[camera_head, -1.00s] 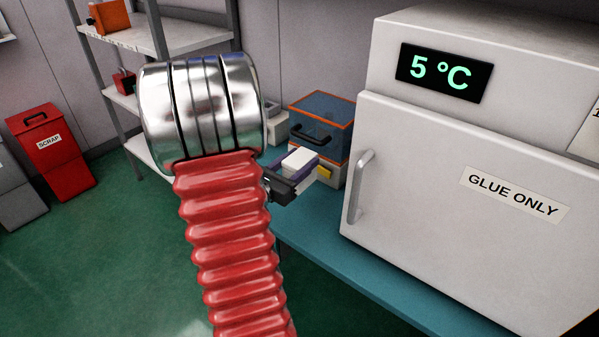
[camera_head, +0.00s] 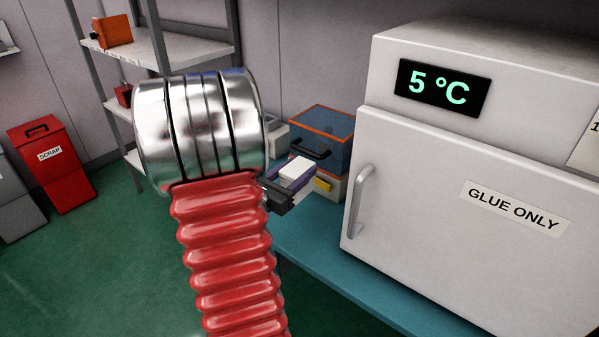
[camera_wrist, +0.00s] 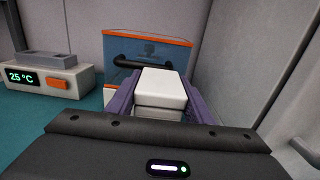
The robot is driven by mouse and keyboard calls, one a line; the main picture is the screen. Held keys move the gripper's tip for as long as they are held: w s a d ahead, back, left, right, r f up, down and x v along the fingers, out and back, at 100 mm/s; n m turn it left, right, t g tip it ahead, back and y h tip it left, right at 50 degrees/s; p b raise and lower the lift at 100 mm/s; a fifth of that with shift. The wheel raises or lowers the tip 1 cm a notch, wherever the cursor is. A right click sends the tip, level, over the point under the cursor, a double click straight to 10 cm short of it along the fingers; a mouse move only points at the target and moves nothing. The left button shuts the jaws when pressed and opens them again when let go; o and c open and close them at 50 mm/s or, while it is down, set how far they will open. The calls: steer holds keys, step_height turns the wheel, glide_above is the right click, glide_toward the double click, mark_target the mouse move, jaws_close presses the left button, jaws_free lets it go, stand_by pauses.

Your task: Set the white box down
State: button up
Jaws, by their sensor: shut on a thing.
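The white box (camera_wrist: 163,87) is between the two purple fingers of my gripper (camera_wrist: 155,101) in the wrist view. My gripper is shut on it, one finger along each side. In the head view the white box (camera_head: 296,168) and my gripper (camera_head: 291,179) show over the teal bench (camera_head: 325,262), in front of a blue case. The bottom of the box is hidden, so I cannot tell whether it touches the bench.
A blue see-through case with orange edges (camera_head: 322,130) stands behind my gripper. A white fridge labelled "GLUE ONLY" (camera_head: 430,190) is close on the right. A small device reading 25 °C (camera_wrist: 45,80) is at left in the wrist view. Bare bench lies before the fridge.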

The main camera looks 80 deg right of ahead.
steer(key=w+a+f+n+t, duration=0.25)
steer(key=w+a, duration=0.25)
steer(key=w, duration=0.5)
steer(key=w+a+f+n+t+h, duration=0.1)
steer(key=w+a+f+t, duration=0.4)
steer(key=w, duration=0.4)
steer(key=w+a+f+n+t, duration=0.2)
steer(key=w+a, duration=0.4)
steer(key=w, duration=0.4)
steer(key=w+a+f+n+t+y, duration=0.1)
steer(key=w+a+f+n+t, duration=0.1)
steer(key=a, duration=0.8)
steer(key=w+a+f+n+t+y, duration=0.1)
steer(key=w+a+f+n+t, duration=0.1)
steer(key=w+a, duration=0.4)
steer(key=w+a+f+n+t+y, duration=0.1)
steer(key=w+a+f+t, duration=0.3)
steer(key=a, duration=1)
step_height(320, 180, down, 2)
steer(key=shift+a+f+n, duration=0.1)
steer(key=shift+a+n, duration=0.15)
steer(key=shift+n, duration=0.5)
